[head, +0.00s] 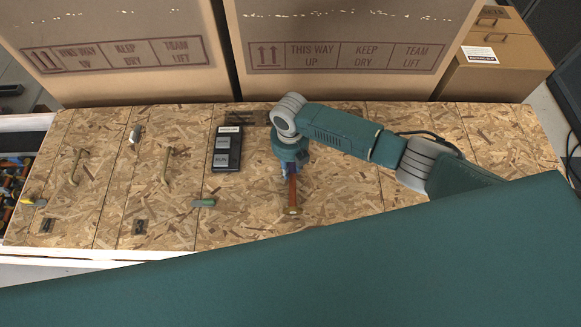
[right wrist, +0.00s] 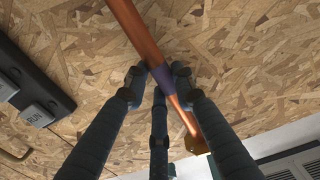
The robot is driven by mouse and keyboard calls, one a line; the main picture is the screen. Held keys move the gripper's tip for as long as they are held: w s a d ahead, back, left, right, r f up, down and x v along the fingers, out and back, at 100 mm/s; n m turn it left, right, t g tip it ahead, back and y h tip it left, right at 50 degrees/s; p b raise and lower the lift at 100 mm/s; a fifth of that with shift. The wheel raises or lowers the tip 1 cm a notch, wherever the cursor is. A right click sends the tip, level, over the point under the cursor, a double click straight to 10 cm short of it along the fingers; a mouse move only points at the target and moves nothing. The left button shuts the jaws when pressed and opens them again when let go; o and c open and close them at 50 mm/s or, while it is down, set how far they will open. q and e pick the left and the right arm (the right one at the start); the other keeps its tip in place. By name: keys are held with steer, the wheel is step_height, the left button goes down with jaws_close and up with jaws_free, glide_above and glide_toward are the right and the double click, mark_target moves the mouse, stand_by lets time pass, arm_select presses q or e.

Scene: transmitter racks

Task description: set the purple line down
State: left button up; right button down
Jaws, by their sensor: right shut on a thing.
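The purple line is a copper-coloured rod (head: 292,194) with a purple band at its middle. In the right wrist view the rod (right wrist: 139,34) runs diagonally from the top to the lower right, its purple band (right wrist: 172,88) between my fingers. My right gripper (head: 291,170) is shut on it at the band; its fingers also show in the right wrist view (right wrist: 157,78). In the head view the rod's near end has a brass-coloured fitting (head: 292,211), and its far part is hidden by the gripper. I cannot tell whether the rod touches the board. My left gripper is not in view.
A chipboard surface (head: 330,190) lies below. Large cartons (head: 340,50) stand behind. The board right of the rod is mostly clear.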

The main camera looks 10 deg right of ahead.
step_height(320, 180, up, 19)
steer(key=b, duration=0.1)
step_height(320, 180, up, 6)
steer(key=f+m, duration=0.1)
steer(key=m, duration=0.8)
glide_above(290, 168)
steer(key=s+d, duration=0.1)
steer(key=d, duration=0.2)
steer(key=s+d+r+m, duration=0.3)
steer(key=s+r+m, duration=0.1)
steer(key=m, duration=0.8)
steer(key=s+d+r+m, duration=0.3)
steer(key=s+m, duration=0.4)
steer(key=m, duration=0.5)
steer(key=shift+s+r+m, duration=0.25)
steer(key=shift+r+m, duration=0.05)
steer(key=shift+r, duration=0.4)
steer(key=shift+d, duration=0.1)
